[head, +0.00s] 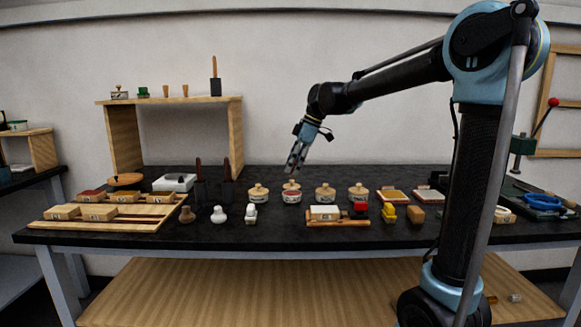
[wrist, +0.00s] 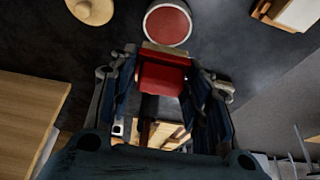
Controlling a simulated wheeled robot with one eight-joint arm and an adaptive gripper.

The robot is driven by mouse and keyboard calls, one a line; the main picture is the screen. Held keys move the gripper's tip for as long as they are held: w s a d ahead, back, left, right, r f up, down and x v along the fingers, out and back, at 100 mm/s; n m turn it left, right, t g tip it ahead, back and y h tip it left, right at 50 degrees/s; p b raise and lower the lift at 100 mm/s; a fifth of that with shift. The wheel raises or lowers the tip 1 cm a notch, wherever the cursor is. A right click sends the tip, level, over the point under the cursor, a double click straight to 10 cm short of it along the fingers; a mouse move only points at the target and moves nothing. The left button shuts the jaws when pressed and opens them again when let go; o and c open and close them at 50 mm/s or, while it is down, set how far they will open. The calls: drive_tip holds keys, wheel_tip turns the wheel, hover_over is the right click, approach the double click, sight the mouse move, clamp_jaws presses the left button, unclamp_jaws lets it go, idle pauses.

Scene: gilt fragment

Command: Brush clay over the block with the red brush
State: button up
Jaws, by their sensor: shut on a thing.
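My gripper (head: 292,168) hangs above the row of pots near the middle of the table. It is shut on a red piece with a pale tan edge, which looks like the red brush (wrist: 163,76). A round pot with a red surface (wrist: 168,24) lies just ahead of the held piece in the wrist view; it also shows below my gripper in the head view (head: 292,196). The pale block (head: 325,212) rests on a wooden tray (head: 340,223) nearer the front edge, to the right. It seems to be the white-topped piece (wrist: 301,12) at the wrist view's upper right.
Lidded pots (head: 258,193) stand beside the red one. A red-topped item (head: 360,209) and a yellow item (head: 389,213) are near the tray. A wooden rack with blocks (head: 100,222) lies at left, a wooden shelf (head: 235,140) behind. Dark upright tools (head: 228,190) stand before the shelf.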

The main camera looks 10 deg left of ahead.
drive_tip(key=shift+f, duration=0.25)
drive_tip(key=shift+d+x, duration=0.25)
drive_tip(key=shift+x, duration=0.9)
drive_tip(key=shift+f, duration=1.55)
drive_tip(key=shift+f, duration=0.5)
drive_tip(key=shift+r, duration=3.55)
